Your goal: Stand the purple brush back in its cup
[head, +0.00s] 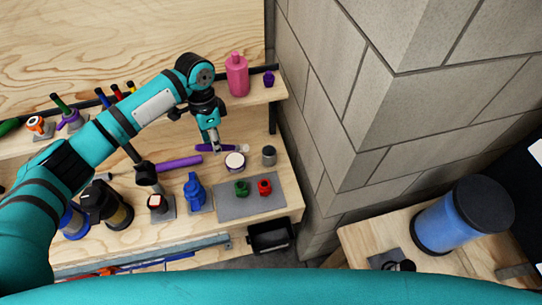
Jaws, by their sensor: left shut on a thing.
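My left gripper (215,146) reaches down over the workbench and is shut on the purple brush. The purple brush (203,148) lies roughly level across the fingers, its purple part to the left and a pale end to the right. I cannot tell whether it touches the bench. A small dark grey cup-like cylinder (269,155) stands to the right of the gripper. A purple-sided jar with a cream top (235,162) stands just below and right of the gripper. Which one is the brush's cup is not clear. My right gripper is out of view.
A purple cylinder (178,163) lies left of the gripper. A pink bottle (237,76) and a small purple item (269,78) stand on the shelf behind. A block wall rises at right.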

